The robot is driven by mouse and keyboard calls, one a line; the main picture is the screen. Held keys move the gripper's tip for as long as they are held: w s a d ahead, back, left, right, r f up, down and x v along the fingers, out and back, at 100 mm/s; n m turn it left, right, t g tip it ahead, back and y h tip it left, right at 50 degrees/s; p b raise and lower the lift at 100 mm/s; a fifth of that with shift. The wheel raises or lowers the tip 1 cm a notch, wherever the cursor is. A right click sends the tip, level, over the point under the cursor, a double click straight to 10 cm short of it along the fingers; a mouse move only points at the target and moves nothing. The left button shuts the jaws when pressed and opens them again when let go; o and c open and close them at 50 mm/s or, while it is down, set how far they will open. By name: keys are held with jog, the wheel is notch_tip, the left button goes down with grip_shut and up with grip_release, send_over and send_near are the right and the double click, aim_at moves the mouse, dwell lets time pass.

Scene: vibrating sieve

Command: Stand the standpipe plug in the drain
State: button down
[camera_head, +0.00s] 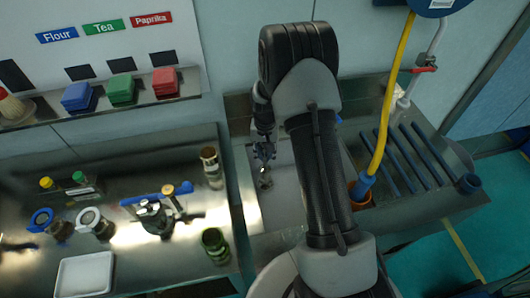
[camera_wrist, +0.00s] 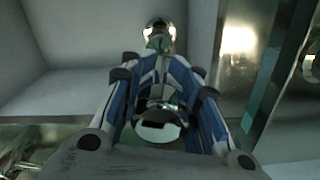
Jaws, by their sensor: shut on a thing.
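My gripper (camera_head: 264,152) hangs over the sink basin (camera_head: 282,200) in the head view, left of my forearm. It is shut on the standpipe plug (camera_head: 265,180), a small shiny metal piece below the fingers. In the wrist view my gripper (camera_wrist: 158,68) has blue and white fingers closing around the plug (camera_wrist: 159,28). Its chrome round end shows beyond the fingertips, and another chrome round part shows between the fingers nearer the camera. I cannot make out the drain; my arm hides much of the basin.
A steel counter (camera_head: 190,265) left of the sink holds a brown-capped jar (camera_head: 210,167), a green glass (camera_head: 214,243), a metal device with a blue handle (camera_head: 157,215) and a white tray (camera_head: 84,276). At right, a yellow hose (camera_head: 388,105) enters an orange-brown pot near blue rails (camera_head: 421,158).

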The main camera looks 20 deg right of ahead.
aim_at(265, 159)
jog(key=shift+f+b, duration=1.15)
jog(key=shift+f, duration=0.4)
dwell(1.8)
jog(key=c, duration=1.1)
grip_release()
notch_tip(265, 159, up, 12)
jog(key=shift+r, duration=0.1)
